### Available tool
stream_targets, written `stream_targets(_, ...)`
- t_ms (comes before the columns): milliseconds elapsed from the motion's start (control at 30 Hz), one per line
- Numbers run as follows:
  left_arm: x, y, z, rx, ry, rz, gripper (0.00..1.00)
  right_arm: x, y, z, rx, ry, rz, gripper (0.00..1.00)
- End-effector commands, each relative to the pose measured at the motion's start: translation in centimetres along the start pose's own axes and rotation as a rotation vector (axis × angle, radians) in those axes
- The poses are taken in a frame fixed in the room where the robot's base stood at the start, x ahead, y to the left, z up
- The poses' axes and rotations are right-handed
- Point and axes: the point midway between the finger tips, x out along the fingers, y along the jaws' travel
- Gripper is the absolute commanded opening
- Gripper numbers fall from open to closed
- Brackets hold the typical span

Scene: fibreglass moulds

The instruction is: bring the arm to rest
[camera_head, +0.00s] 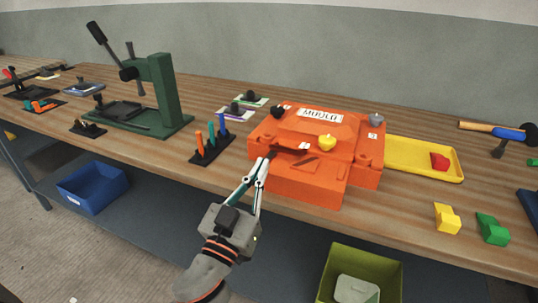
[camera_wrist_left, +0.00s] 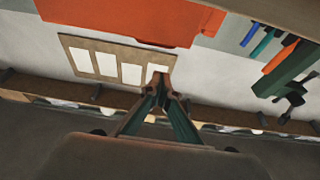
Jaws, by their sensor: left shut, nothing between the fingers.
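My left gripper (camera_head: 268,158) reaches in from the lower left. Its fingers are shut with nothing between them. In the head view the tips appear at the front left edge of the orange mould (camera_head: 318,193); I cannot tell whether they touch it. In the left wrist view the closed fingertips (camera_wrist_left: 162,80) show in the middle, with part of the orange mould (camera_wrist_left: 120,18) above them. My right gripper is in neither view.
The wooden bench holds a green press (camera_head: 165,95), a rack of coloured tools (camera_head: 211,152), a yellow tray (camera_head: 405,166), a yellow block (camera_head: 447,218) and a green block (camera_head: 492,229). Below are a blue bin (camera_head: 93,190) and an olive bin (camera_head: 372,257).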

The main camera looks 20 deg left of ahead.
Motion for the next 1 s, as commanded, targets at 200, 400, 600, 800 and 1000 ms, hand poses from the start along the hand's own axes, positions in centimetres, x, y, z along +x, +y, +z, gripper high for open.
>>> stream_targets(200, -1.9, 0.0, 0.4, -0.001, 0.001, 0.0, 0.0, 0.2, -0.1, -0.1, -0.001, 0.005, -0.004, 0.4)
stream_targets(400, -2.2, 0.0, 0.3, 0.002, -0.003, 0.002, 0.0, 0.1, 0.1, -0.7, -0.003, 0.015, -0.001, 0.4)
stream_targets(600, -5.1, 0.4, 5.3, 0.045, -0.182, 0.039, 0.0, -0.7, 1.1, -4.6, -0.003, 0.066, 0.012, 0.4)
stream_targets(800, -14.6, 0.8, 15.1, 0.108, -0.518, 0.129, 0.0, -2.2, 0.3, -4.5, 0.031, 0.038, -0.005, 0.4)
stream_targets(1000, -25.4, 0.8, 21.3, 0.137, -0.78, 0.218, 0.0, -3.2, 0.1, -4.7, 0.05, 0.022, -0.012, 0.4)
